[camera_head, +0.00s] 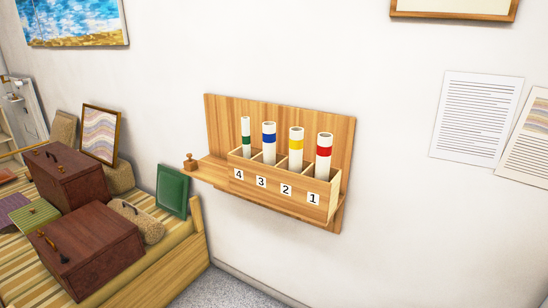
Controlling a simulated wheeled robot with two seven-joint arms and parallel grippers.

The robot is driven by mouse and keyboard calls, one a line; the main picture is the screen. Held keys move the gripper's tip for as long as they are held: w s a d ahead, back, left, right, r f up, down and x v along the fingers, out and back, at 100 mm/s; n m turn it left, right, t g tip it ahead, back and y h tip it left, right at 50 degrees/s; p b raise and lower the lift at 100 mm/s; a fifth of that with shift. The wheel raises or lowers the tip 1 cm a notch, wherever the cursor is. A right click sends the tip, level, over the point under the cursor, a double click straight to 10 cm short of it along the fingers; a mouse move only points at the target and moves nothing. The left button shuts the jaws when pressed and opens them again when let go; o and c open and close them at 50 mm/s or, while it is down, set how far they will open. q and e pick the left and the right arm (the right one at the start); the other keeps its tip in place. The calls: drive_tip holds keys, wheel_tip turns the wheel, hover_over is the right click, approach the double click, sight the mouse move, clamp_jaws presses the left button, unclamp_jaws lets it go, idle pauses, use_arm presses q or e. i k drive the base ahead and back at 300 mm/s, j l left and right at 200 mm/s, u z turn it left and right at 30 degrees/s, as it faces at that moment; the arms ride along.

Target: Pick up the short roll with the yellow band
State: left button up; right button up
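The white roll with the yellow band (295,158) stands upright in the compartment labelled 2 of a wooden wall rack (333,208). Its upper part shows above the rack's front; its lower end is hidden. The roll with the red band (324,167) stands to its right in compartment 1. The roll with the blue band (269,154) is to its left in compartment 3. A thinner roll with the green band (246,127) is in compartment 4. Full roll lengths cannot be told. Neither of my grippers is in view.
A small wooden shelf with a knob-like piece (190,162) extends left of the rack. Papers (476,117) hang at right. Space before the rack is clear.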

sight(296, 135)
drive_tip(key=i+j+z, duration=0.3)
drive_tip(key=i, duration=0.2)
drive_tip(key=i+j+z, duration=0.25)
drive_tip(key=i+j, duration=0.25)
